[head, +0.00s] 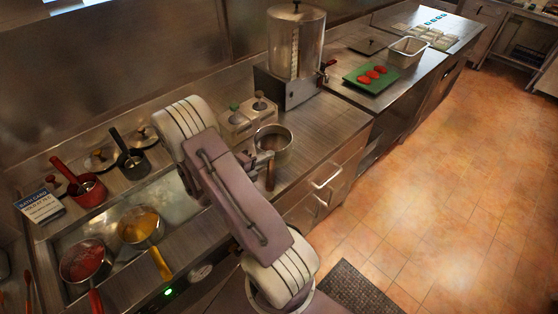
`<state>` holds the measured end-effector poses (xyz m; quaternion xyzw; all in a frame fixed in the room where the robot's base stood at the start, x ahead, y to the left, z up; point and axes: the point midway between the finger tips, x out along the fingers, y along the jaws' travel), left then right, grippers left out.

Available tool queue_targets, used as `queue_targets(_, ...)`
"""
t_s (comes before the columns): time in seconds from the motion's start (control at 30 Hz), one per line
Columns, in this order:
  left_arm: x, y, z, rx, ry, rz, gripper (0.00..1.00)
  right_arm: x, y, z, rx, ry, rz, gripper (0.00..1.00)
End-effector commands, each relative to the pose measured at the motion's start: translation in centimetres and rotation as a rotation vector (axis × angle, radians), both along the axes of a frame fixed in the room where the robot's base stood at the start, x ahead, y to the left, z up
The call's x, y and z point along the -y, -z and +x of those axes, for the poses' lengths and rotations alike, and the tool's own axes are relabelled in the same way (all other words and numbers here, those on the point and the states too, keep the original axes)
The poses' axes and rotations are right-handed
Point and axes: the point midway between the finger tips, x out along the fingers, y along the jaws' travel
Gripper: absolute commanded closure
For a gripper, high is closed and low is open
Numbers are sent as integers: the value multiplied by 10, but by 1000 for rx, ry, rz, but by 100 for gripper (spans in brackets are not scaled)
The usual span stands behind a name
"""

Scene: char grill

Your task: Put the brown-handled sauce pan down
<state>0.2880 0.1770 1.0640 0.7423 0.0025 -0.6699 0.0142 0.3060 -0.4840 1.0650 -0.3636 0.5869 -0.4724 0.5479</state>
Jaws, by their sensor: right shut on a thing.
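The brown-handled sauce pan (273,148) is a steel pan at the counter's front edge, right of my arm. Its brown handle (270,180) points toward the front of the counter. My right gripper (262,163) is at the handle end of the pan and is shut on it. The arm hides part of the gripper. The pan looks upright, but I cannot tell whether its base touches the counter (318,133). My left gripper is not in view.
Left are a red-handled pan (85,262), a yellow-handled pan (141,227), a red pot (87,192) and a black-handled pot (134,162). Right lies a green board (360,86) with red items.

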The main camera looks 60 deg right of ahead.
Motion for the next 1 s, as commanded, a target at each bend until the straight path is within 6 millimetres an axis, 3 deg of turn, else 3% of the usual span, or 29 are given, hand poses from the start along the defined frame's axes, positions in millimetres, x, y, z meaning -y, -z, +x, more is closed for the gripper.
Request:
queue_targets(0.27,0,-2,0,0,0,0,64,0,7,14,3,2,-6,100)
queue_targets(0.53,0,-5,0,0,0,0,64,0,43,14,-1,1,-6,100)
queue_targets(0.9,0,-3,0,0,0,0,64,0,49,14,3,1,-6,100)
queue_targets(0.93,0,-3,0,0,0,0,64,-1,51,13,0,1,-1,81)
queue_targets(1.0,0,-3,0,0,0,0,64,-1,51,14,0,1,-1,62)
